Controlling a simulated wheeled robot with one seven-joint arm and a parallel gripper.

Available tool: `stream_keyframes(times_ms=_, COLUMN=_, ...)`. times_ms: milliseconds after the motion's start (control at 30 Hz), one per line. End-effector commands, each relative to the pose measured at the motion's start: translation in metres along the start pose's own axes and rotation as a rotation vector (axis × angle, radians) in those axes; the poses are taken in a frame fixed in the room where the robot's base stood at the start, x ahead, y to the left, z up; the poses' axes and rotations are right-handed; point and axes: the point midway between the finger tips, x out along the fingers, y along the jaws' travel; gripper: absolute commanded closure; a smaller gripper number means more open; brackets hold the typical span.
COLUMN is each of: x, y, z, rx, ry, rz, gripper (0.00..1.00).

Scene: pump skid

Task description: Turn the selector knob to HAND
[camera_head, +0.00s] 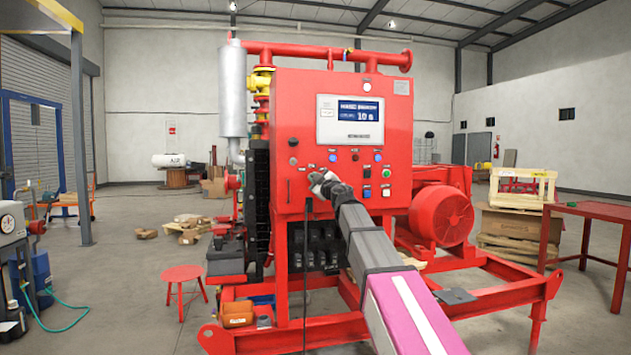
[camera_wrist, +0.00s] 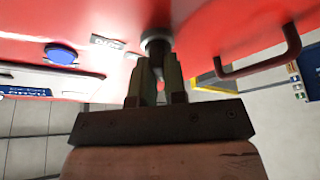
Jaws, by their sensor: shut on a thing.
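The red control panel (camera_head: 347,95) faces me on the pump skid, with a lit display and several buttons and lamps. My gripper (camera_head: 314,178) is at the lower left of the panel face and hides the selector knob in the head view. In the wrist view my gripper (camera_wrist: 158,68) has its two fingers closed on the selector knob. The knob's round grey collar (camera_wrist: 153,38) shows at the panel just past the fingertips. The knob's pointer and the HAND marking cannot be made out.
A red handle (camera_wrist: 265,62) stands out from the panel to the right of my fingers in the wrist view. A blue button (camera_wrist: 60,54) is to the left. A red motor (camera_head: 440,216) and skid frame lie right of my arm.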

Motion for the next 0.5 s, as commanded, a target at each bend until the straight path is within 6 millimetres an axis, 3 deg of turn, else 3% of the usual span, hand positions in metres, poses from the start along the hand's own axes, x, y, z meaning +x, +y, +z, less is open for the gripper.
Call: stream_keyframes(times_ms=500, x=-0.0001, y=-0.0003, z=-0.0003, rx=-0.072, ry=0.001, rz=-0.03, gripper=1.0)
